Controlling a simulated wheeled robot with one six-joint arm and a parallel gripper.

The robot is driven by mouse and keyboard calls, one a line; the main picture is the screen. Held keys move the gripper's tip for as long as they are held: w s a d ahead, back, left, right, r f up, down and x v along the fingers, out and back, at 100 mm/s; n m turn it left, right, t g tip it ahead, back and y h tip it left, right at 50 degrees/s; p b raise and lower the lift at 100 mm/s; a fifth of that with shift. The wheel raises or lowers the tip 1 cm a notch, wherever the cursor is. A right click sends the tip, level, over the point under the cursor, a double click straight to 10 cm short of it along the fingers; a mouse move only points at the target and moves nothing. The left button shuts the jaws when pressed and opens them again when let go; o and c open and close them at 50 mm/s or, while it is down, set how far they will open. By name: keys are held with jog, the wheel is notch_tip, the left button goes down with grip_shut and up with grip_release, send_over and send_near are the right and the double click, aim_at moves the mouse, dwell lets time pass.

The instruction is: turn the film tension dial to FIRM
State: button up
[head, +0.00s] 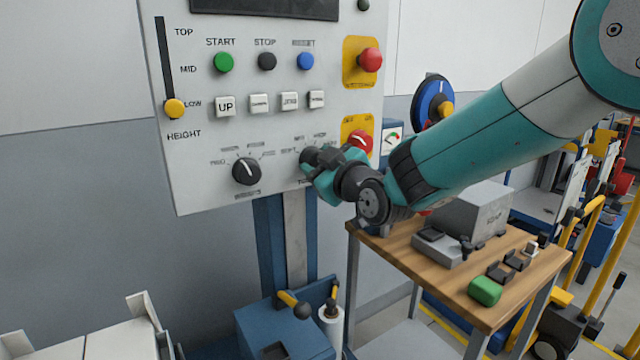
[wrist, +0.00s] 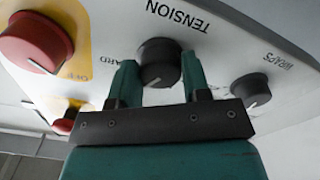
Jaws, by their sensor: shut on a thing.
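The film tension dial is a dark round knob (wrist: 160,58) under the word TENSION, which appears upside down in the wrist view. My gripper (head: 314,165) is at the panel, with its teal fingers on either side of the knob, shut on it. A pale pointer line shows low on the knob in the wrist view, but the setting it marks cannot be read. Part of a label ending in "ARD" shows beside the left finger. In the head view my gripper hides most of the dial, and the small labels around it are blurred.
The grey control panel (head: 200,150) has a second dark dial (head: 246,171) to the left, marked WRAPS in the wrist view. A red button (head: 369,60) and a red knob (head: 358,141) on yellow plates are to the right. A wooden-topped table (head: 400,250) stands below my arm.

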jog(key=shift+n+b, duration=0.8)
jog(key=shift+b, duration=0.05)
jog(key=o, duration=0.9)
jog(key=b+v, duration=0.4)
jog(key=v, duration=1.3)
jog(key=shift+s+d, duration=0.2)
